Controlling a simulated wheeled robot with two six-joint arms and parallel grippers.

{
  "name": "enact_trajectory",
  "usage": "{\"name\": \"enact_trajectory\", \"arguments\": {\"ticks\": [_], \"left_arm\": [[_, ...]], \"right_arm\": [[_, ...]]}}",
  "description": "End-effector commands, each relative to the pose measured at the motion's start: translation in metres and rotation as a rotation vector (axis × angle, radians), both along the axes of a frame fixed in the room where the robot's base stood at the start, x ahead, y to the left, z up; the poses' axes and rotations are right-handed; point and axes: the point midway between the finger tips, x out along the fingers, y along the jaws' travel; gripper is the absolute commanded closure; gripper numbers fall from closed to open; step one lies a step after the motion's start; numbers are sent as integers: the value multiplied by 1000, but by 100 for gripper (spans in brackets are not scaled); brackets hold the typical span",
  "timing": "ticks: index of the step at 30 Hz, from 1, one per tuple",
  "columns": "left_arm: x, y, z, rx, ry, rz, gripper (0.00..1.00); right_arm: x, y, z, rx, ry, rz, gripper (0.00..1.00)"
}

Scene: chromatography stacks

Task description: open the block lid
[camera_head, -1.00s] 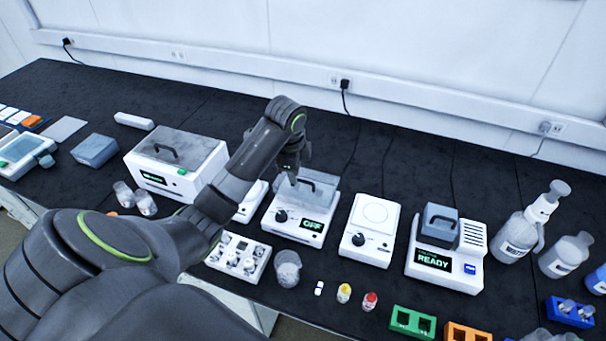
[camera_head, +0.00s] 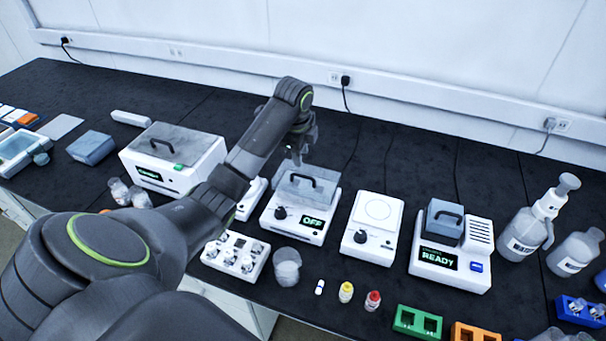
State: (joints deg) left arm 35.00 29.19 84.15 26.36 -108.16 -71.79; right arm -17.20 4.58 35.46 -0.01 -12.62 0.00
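A white block unit (camera_head: 291,229) with a dark knob and a green OFF display stands mid-table. Its see-through grey lid (camera_head: 318,194) with a dark bar handle (camera_head: 301,176) sits on top and looks closed. My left gripper (camera_head: 296,158) points down just behind and above that handle, and seems apart from it. Its fingers are small and dark, so their opening is unclear. Another white unit (camera_head: 455,273) at the right shows READY and has a grey handled lid (camera_head: 444,222), also down. My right gripper is not in view.
A white box unit with a grey top (camera_head: 172,146) stands left, a round-plate unit (camera_head: 374,215) right. In front are a vial rack (camera_head: 236,257), a clear beaker (camera_head: 287,267), a yellow vial (camera_head: 346,291) and a red vial (camera_head: 373,300). Bottles (camera_head: 527,232) stand far right.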

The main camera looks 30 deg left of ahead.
Motion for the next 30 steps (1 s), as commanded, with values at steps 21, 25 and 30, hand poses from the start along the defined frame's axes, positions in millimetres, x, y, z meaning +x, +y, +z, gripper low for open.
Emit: {"name": "enact_trajectory", "arguments": {"ticks": [21, 25, 30], "left_arm": [[16, 4, -84, 0, -1, -1, 68], [16, 4, -84, 0, -1, -1, 68], [16, 4, -84, 0, -1, -1, 84]], "right_arm": [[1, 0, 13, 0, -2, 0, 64], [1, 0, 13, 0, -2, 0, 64], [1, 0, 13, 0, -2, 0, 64]]}}
